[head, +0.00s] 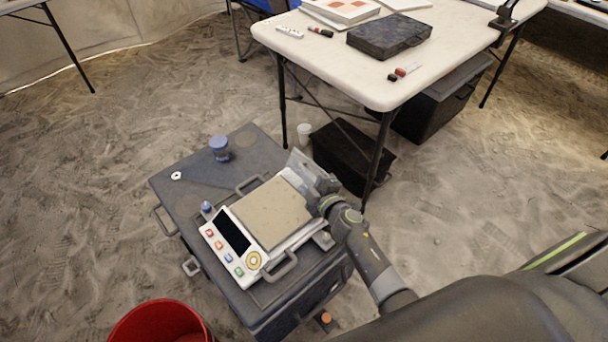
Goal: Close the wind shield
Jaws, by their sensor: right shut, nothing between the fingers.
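A white scale (226,262) with a dark display, coloured buttons and a tan weighing plate (271,212) sits on a dark grey case (180,203). A clear panel, which looks like the wind shield (298,161), stands tilted at the scale's far right edge. My right gripper (313,180) is at that edge, beside or against the panel, shut with nothing held. Whether it touches the panel cannot be told. The arm hides part of the scale's right side. My left gripper is out of view.
A blue-lidded jar (219,148), a small bottle (207,209) and a white ring (176,176) stand on the case. Handles rise from its top. A white table (350,75) with a dark box (389,36) stands behind. A red bucket (160,322) is in front.

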